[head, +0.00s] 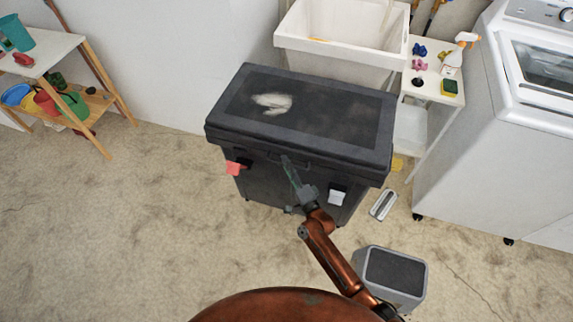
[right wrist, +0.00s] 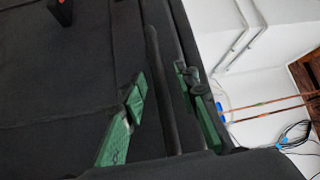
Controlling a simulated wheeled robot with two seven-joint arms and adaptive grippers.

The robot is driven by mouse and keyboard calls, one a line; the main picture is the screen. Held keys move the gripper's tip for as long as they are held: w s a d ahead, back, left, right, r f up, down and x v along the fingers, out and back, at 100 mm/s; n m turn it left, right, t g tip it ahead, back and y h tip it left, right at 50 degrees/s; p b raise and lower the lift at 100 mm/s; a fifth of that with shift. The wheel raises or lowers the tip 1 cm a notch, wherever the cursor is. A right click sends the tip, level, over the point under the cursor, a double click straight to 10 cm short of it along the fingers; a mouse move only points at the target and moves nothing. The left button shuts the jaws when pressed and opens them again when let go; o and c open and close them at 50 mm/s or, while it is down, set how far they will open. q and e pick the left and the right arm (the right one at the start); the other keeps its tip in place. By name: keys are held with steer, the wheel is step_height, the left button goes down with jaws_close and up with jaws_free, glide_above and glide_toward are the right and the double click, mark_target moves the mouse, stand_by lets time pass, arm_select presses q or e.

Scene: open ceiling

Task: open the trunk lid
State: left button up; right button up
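A dark grey trunk (head: 290,185) stands on the floor in the middle of the head view. Its lid (head: 345,107) is down, with a pale patch on top. My right gripper (head: 287,161) is at the trunk's front, just under the lid's front edge near the middle. In the right wrist view its two green fingers (right wrist: 161,76) are apart, with a dark ridge (right wrist: 153,48) of the trunk running between them. I cannot tell whether either finger touches it. My left gripper is not in view.
A red tag (head: 234,168) and a white tag (head: 337,197) are on the trunk's front. A white sink (head: 340,52) stands behind it, a washing machine (head: 480,150) to the right. A grey bin (head: 418,275) and a silver object (head: 383,205) are on the floor. Floor at left is clear.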

steer(key=shift+w, duration=0.1)
steer(key=shift+c, duration=0.4)
jaws_close()
stand_by(0.3)
